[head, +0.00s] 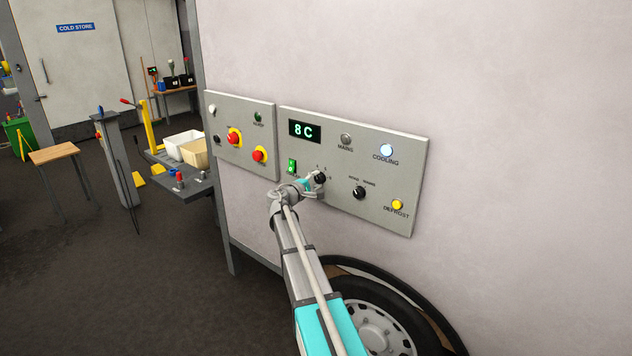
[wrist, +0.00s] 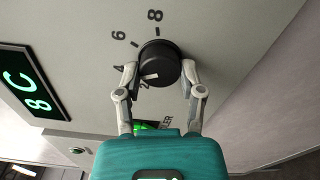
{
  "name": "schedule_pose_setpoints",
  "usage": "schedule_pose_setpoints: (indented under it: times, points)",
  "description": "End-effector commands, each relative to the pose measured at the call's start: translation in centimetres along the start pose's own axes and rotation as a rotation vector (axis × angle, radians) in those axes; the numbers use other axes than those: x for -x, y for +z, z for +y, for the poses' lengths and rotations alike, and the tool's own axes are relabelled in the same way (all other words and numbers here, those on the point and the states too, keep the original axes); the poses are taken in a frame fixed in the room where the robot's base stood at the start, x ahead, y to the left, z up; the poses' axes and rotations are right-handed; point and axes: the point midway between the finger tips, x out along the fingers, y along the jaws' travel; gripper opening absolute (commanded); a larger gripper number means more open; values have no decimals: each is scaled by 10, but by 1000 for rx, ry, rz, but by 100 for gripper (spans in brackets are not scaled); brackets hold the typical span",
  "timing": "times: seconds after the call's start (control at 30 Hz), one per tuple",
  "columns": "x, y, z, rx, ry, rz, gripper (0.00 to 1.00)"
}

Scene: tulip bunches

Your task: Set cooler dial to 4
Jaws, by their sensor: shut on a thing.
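The cooler dial (wrist: 160,58) is a round black knob on the grey panel, with 2, 4, 6 and 8 printed around it. Its white mark lies on the lower-left part of the knob and appears to point near the 2, below the 4. My gripper (wrist: 160,75) is shut on the dial, with one finger on each side. In the head view the dial (head: 320,178) is partly covered by my gripper (head: 313,182). The green display (head: 304,131) reads 8 C; it also shows in the wrist view (wrist: 29,87).
A lit green switch (head: 292,166) is close left of my gripper. A smaller black selector (head: 359,192), a yellow defrost button (head: 397,205) and a lit cooling lamp (head: 386,150) are to the right. Red buttons (head: 234,138) are on the left panel. A wheel (head: 375,325) stands below.

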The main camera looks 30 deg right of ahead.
Motion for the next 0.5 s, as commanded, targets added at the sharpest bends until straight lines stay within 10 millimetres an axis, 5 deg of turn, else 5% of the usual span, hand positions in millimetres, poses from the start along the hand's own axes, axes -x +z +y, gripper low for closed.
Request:
schedule_pose_setpoints:
  times: [0.3, 0.33, 0.5]
  points:
    - [0, -1, 0, 2, 1, 2, 3]
    - [0, -1, 0, 2, 1, 2, 54]
    - [0, -1, 0, 1, 1, 1, 85]
